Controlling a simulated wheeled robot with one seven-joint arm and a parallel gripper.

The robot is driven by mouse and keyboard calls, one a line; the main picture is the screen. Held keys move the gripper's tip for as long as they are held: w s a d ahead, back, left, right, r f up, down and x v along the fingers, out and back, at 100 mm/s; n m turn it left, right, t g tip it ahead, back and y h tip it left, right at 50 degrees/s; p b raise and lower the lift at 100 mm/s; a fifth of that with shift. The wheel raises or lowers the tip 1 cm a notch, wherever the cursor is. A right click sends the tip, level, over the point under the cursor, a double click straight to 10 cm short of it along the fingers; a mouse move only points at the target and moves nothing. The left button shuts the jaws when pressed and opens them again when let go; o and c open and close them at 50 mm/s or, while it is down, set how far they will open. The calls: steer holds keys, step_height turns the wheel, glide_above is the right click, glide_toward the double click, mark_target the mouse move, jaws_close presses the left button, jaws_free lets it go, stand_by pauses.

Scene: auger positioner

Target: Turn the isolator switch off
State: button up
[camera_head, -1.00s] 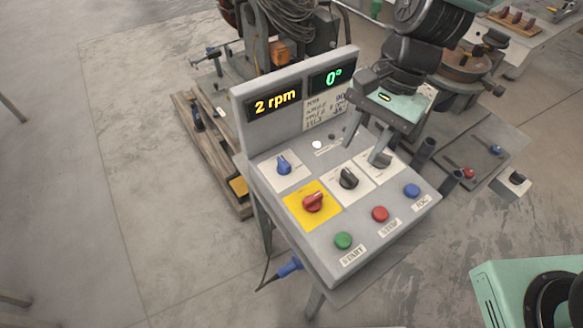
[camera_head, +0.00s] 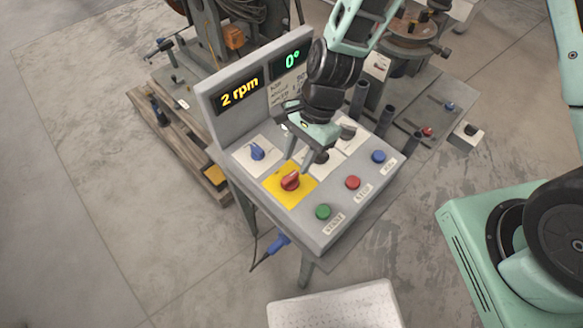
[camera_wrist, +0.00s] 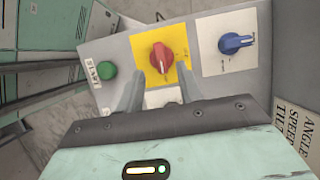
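The isolator switch (camera_head: 290,181) is a red rotary knob on a yellow plate (camera_head: 279,193) on the sloping panel. In the wrist view the red knob (camera_wrist: 159,58) shows just beyond my fingertips, on its yellow plate (camera_wrist: 181,46). My gripper (camera_head: 313,162) is above the panel, close to the knob on its upper right side in the head view. In the wrist view my two fingers (camera_wrist: 158,86) stand apart with a gap between them, and nothing is held. Whether a fingertip touches the panel I cannot tell.
A blue knob (camera_head: 257,152) sits beside the yellow plate. Green (camera_head: 323,212), red (camera_head: 353,182) and blue (camera_head: 378,156) buttons line the front edge. The displays (camera_head: 240,91) read 2 rpm and 0°. A grey knob (camera_head: 348,131) is behind my gripper.

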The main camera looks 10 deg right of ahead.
mark_target(290, 177)
steer(key=shift+p+x, duration=0.35)
steer(key=shift+x, duration=2.2)
jaws_close()
